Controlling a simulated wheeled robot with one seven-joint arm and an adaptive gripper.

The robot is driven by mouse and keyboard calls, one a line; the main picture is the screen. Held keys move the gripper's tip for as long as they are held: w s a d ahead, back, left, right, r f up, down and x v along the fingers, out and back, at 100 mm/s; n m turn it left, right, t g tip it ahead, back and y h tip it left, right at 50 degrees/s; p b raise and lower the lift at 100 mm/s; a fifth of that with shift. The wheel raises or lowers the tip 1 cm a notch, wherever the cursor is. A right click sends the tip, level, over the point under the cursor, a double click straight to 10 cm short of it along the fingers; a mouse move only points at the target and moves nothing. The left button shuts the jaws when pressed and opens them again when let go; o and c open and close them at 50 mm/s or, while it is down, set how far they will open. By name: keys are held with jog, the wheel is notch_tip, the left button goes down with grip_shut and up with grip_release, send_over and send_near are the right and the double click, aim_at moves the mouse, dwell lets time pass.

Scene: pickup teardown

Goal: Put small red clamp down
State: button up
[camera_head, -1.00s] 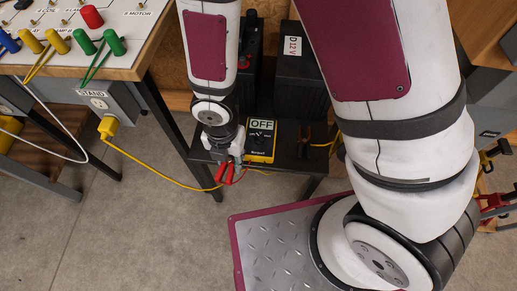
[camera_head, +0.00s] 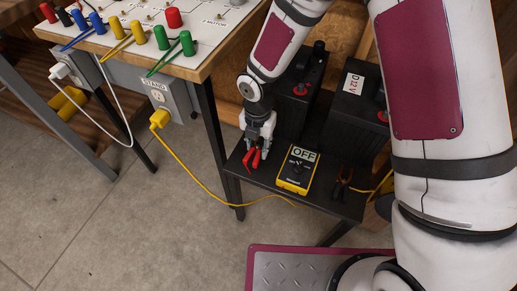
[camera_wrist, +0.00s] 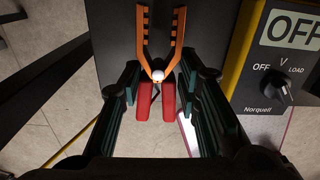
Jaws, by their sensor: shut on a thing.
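The small red clamp (camera_head: 255,160) hangs in my gripper (camera_head: 259,140) at the left end of the black shelf (camera_head: 318,198). In the wrist view, the clamp's red handles (camera_wrist: 168,100) lie between the two dark fingers of my gripper (camera_wrist: 158,88), and its orange jaws (camera_wrist: 144,35) point away from me over a dark surface. My gripper is shut on the clamp. I cannot tell whether the clamp touches the shelf.
A yellow tester (camera_head: 298,171) reading OFF lies right of my gripper. A dark clamp (camera_head: 343,180) lies beyond it. Black batteries (camera_head: 357,108) stand behind. A workbench (camera_head: 190,65) with coloured terminals is at the left, and a yellow cord (camera_head: 190,175) runs below.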

aim_at(258, 144)
jog(key=shift+w, duration=0.55)
jog(key=shift+f+b, duration=0.75)
jog(key=shift+f, duration=1)
jog(key=shift+f, duration=0.1)
jog(key=o, duration=1.2)
notch_tip(258, 144, up, 12)
jog(key=p, duration=0.3)
jog(key=shift+p, duration=0.35)
